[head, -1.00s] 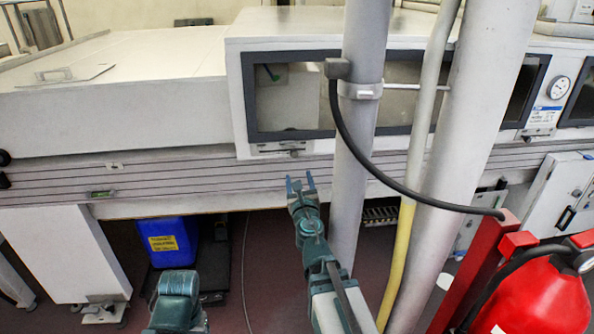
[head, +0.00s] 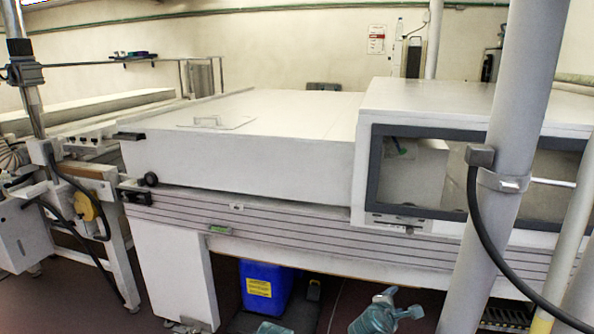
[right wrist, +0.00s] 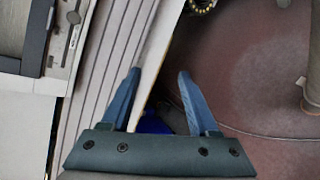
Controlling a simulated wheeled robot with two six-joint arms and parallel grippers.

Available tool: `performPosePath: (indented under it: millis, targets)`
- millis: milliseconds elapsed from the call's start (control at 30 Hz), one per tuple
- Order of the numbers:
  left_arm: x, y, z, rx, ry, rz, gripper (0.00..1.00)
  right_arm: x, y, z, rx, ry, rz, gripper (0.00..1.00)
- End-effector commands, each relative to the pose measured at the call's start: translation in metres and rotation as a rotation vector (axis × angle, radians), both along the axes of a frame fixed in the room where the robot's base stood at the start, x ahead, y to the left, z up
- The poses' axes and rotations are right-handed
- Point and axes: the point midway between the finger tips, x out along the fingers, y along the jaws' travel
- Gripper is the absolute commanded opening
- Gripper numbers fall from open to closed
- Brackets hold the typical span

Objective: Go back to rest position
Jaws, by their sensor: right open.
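My right gripper (head: 402,304) shows low in the head view, in front of the lower edge of the tunnel machine. In the right wrist view its two blue fingers (right wrist: 158,76) stand apart with nothing between them, so it is open and empty. The machine's ribbed side runs past the left finger there, and floor shows past the right one. Only a teal part of my left arm (head: 272,328) shows at the bottom edge of the head view. My left gripper is not seen.
The white tunnel machine (head: 240,150) with a dark-framed window spans the middle. A blue container (head: 266,287) with a yellow label stands under it. A grey post (head: 510,150) with a black hose is at right. A conveyor frame (head: 95,215) is at left.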

Motion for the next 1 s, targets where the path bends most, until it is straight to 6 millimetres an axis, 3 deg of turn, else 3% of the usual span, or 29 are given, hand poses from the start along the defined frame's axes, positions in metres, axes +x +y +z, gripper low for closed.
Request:
performPosePath:
  millis: [33,100,200,333,533,600,633,867,1000]
  targets:
    - [0.0,0.0,0.0,0.0,0.0,0.0,0.76,-0.015,0.025,-0.025,0.192,0.016,-0.098,0.61]
    - [0.0,0.0,0.0,0.0,0.0,0.0,0.76,-0.039,0.056,-0.055,0.424,0.055,-0.252,0.61]
    - [0.0,0.0,0.0,0.0,0.0,0.0,0.76,-0.074,0.098,-0.086,0.653,0.13,-0.444,0.61]
    - [0.0,0.0,0.0,0.0,0.0,0.0,0.76,-0.116,0.143,-0.109,0.827,0.231,-0.651,0.61]
    - [0.0,0.0,0.0,0.0,0.0,0.0,0.76,-0.175,0.198,-0.123,0.956,0.384,-0.913,0.61]
    - [0.0,0.0,0.0,0.0,0.0,0.0,0.76,-0.196,0.216,-0.124,0.975,0.44,-0.999,0.61]
    - [0.0,0.0,0.016,0.0,0.0,0.0,0.76,-0.193,0.212,-0.108,0.975,0.431,-0.994,0.61]
    - [0.0,0.0,0.066,0.0,0.0,0.0,0.76,-0.191,0.211,-0.058,0.975,0.425,-0.989,0.61]
    - [0.0,0.0,0.103,0.0,0.0,0.0,0.76,-0.191,0.21,-0.021,0.975,0.424,-0.988,0.61]
